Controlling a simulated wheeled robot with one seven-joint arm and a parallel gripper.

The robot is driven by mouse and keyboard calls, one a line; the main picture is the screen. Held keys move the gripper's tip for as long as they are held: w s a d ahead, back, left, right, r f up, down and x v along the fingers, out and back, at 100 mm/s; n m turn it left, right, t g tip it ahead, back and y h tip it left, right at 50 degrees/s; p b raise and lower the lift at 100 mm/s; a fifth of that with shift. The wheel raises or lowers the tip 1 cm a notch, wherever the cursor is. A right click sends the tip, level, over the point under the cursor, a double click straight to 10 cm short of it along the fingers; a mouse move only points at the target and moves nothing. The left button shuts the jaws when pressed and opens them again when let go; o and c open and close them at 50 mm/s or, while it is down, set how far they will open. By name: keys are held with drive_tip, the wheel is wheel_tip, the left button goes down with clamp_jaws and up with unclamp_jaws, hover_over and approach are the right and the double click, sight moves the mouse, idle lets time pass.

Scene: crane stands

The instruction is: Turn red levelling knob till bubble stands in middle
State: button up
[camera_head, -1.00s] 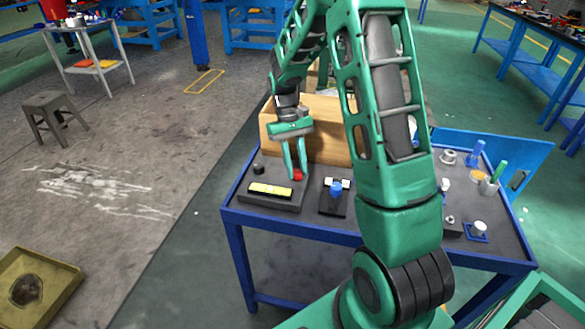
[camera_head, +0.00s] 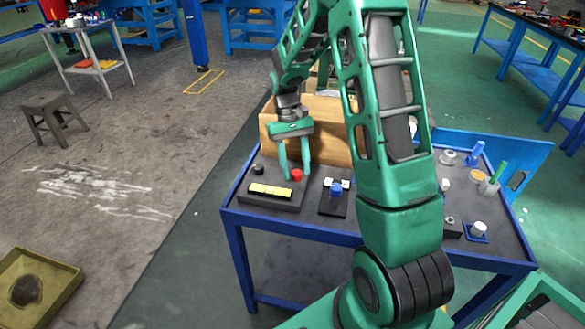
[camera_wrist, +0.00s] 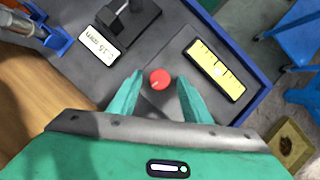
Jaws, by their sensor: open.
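The red knob (camera_head: 297,174) sits on a dark block (camera_head: 285,205) at the left front of the table. It also shows in the wrist view (camera_wrist: 160,79), with a small pale mark on its top. The yellow level vial (camera_head: 270,190) lies on the same block; in the wrist view (camera_wrist: 205,58) it has several dark lines and a pale spot, seemingly the bubble, close to its middle. My gripper (camera_head: 295,178) is open and points down over the knob. In the wrist view its fingertips (camera_wrist: 160,82) stand on either side of the knob, with gaps visible.
A small black knob (camera_head: 258,170) sits on the block's back left. A dark stand with a blue part (camera_head: 336,188) is close on the right. A wooden box (camera_head: 330,146) stands behind. A white label (camera_wrist: 100,47) shows in the wrist view.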

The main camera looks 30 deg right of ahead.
drive_tip(key=v, duration=1)
drive_tip(key=shift+w+r, duration=0.3)
drive_tip(key=shift+r, duration=0.05)
drive_tip(key=s+d+r+m+t, duration=0.1)
drive_tip(key=s+r, duration=0.2)
drive_tip(key=s, duration=0.5)
drive_tip(key=s+d+r+m+t, duration=0.15)
drive_tip(key=s+r, duration=0.25)
drive_tip(key=s, duration=0.4)
drive_tip(key=s+f+m+t, duration=0.2)
drive_tip(key=s, duration=1.4)
drive_tip(key=shift+a+f+h, duration=0.3)
drive_tip(key=shift+a+f, duration=0.05)
